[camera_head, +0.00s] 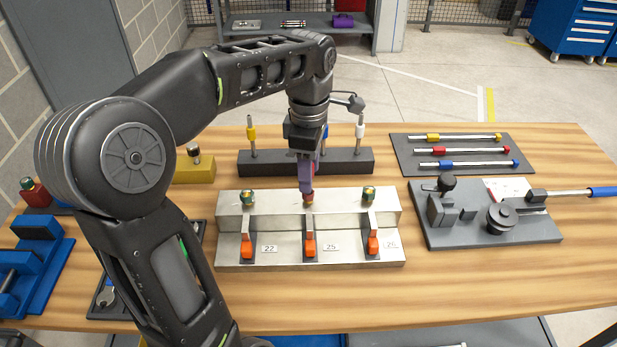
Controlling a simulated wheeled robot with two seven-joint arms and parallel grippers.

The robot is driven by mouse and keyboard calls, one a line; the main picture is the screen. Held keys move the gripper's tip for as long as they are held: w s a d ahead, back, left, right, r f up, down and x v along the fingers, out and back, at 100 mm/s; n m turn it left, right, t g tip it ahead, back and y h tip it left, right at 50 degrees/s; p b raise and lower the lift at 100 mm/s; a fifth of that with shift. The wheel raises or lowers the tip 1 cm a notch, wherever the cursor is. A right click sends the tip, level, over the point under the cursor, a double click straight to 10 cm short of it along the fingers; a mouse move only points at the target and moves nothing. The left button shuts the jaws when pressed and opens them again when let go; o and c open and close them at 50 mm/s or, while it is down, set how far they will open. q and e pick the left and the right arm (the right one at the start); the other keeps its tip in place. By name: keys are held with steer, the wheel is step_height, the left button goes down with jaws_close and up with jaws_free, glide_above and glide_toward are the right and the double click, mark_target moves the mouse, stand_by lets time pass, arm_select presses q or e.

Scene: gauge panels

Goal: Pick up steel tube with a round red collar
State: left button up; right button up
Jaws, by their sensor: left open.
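My left gripper (306,182) points down at the middle fitting (308,198) of the grey metal fixture (230,222). It is open, with its fingers close around or just above that fitting; the exact gap cannot be told. The fitting shows red and yellow, and the fingers partly hide it. A steel tube with a red collar (440,151) lies in the dark tray (405,150) at the back right, between a yellow-collared tube (470,137) and a blue-collared tube (470,164). My right gripper is not in view.
A dark rack (270,163) behind the fixture holds upright tubes, one yellow-collared (251,130) and one white-collared (360,130). Orange levers (309,246) line the fixture's front. A grey plate with a clamp (460,235) stands at right. The front wood (480,290) is clear.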

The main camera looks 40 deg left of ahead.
arm_select(q)
steer(key=shift+f, duration=0.75)
steer(key=shift+c, duration=0.3)
jaws_close()
